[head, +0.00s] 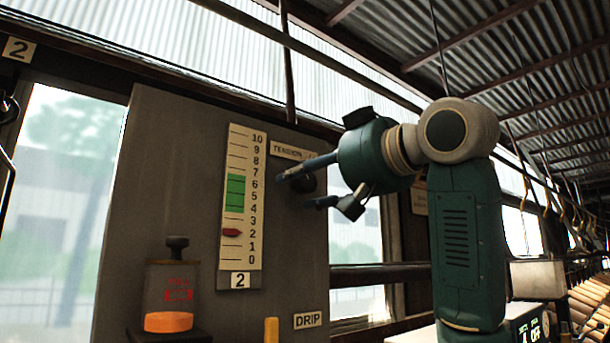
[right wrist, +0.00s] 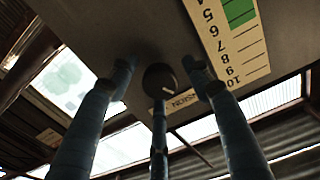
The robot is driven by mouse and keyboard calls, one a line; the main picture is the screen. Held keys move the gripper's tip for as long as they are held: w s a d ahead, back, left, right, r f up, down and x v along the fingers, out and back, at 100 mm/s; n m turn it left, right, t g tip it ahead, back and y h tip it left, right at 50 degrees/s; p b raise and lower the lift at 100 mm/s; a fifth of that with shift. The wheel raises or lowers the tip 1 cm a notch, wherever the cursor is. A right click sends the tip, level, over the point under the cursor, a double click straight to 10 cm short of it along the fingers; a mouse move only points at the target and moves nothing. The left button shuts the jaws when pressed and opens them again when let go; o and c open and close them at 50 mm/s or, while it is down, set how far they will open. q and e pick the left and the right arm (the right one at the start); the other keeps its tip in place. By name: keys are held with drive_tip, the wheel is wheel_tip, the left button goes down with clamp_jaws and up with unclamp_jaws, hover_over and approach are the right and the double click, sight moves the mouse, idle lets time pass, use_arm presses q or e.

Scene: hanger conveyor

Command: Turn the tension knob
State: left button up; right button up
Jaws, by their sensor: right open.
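The dark round tension knob (right wrist: 160,80) sits on the grey panel in the right wrist view. In the head view it is partly hidden behind my fingers beside the TENSION label (head: 290,151). My right gripper (head: 294,190) is open, its blue fingers pointing at the panel. In the right wrist view its fingers (right wrist: 160,77) are spread around the knob, with gaps at the sides; I cannot tell whether any touches it. The tension scale (head: 243,200) has a green band at about 4 to 6 and a red pointer (head: 231,232) near 2. My left gripper is not in view.
Hangers (head: 575,215) hang at the far right. Windows lie beside the panel.

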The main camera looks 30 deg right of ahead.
drive_tip(key=shift+w, duration=0.2)
drive_tip(key=shift+c, duration=1.3)
drive_tip(key=c, duration=0.9)
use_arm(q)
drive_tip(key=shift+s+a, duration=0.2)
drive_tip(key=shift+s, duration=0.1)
use_arm(e)
drive_tip(key=m+b, duration=0.2)
drive_tip(key=m, duration=0.2)
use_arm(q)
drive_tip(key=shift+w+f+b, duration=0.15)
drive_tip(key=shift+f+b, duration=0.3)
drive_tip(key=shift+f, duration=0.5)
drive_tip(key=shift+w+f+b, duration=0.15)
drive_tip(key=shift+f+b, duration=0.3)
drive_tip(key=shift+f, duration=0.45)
use_arm(e)
drive_tip(key=shift+r+m, duration=0.15)
drive_tip(key=shift+m, duration=2.25)
